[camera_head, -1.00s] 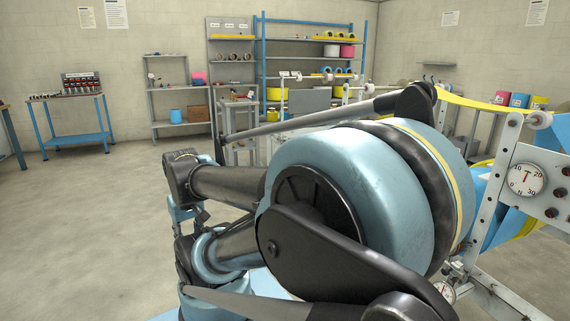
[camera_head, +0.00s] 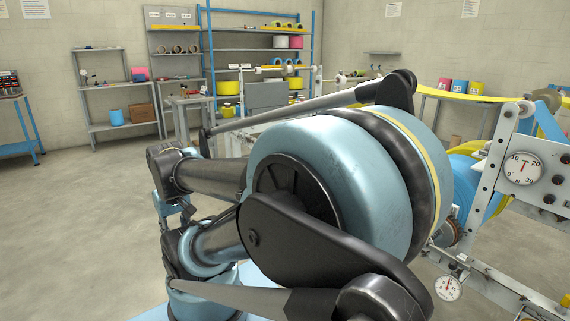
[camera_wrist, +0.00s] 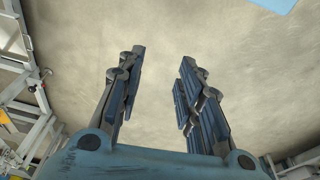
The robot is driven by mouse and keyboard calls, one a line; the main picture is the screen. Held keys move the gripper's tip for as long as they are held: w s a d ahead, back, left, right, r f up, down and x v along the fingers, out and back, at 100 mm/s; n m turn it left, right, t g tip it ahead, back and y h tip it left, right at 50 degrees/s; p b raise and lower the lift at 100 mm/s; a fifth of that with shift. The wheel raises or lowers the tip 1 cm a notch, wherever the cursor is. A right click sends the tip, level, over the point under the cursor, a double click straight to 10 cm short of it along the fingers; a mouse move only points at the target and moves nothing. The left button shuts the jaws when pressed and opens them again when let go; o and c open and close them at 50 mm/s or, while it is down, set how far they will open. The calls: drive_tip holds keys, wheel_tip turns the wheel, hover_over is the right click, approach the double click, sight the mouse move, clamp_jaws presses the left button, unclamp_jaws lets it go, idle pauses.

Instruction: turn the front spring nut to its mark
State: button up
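My gripper (camera_wrist: 158,85) shows in the wrist view with its two fingers wide apart and nothing between them. Bare floor lies beyond the fingertips. In the head view my own arm fills the middle and hides much of the machine behind it. The machine's pale frame stands at the right, with a round dial gauge (camera_head: 522,168) on its panel and a smaller gauge (camera_head: 449,288) lower down. A round metal part (camera_head: 446,234) shows beside my arm, but I cannot tell whether it is a spring nut. No mark can be made out.
A yellow web (camera_head: 460,94) runs to a roller at the machine's top right. A blue roll (camera_head: 466,180) sits behind the frame. Shelves (camera_head: 112,100) and a blue rack (camera_head: 255,50) stand at the back wall. The floor (camera_head: 70,230) at the left is clear.

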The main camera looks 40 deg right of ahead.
drive_tip(key=shift+w+d, duration=0.25)
